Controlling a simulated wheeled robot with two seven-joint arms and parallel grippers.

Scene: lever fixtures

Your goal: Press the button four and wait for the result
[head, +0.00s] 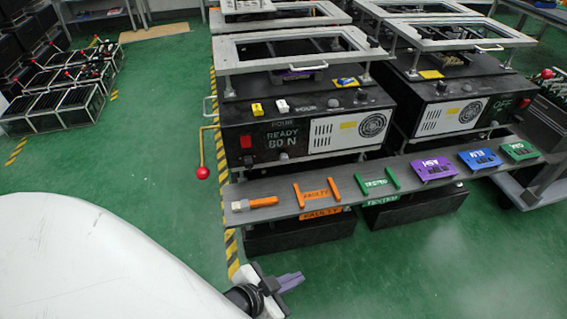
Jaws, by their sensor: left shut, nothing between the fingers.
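The near left black test machine (320,100) has a yellow button (257,109) and a white button (282,105) on its top ledge, beside a small label that seems to read "FOUR". Its front display (283,138) reads "READY 80 N" in green. My left gripper (288,284) is shut and empty at the bottom of the head view, in front of and below the shelf, well apart from the buttons. My right gripper is not in view.
A red-ball lever (202,173) sticks out left. Another machine (450,100) stands right.

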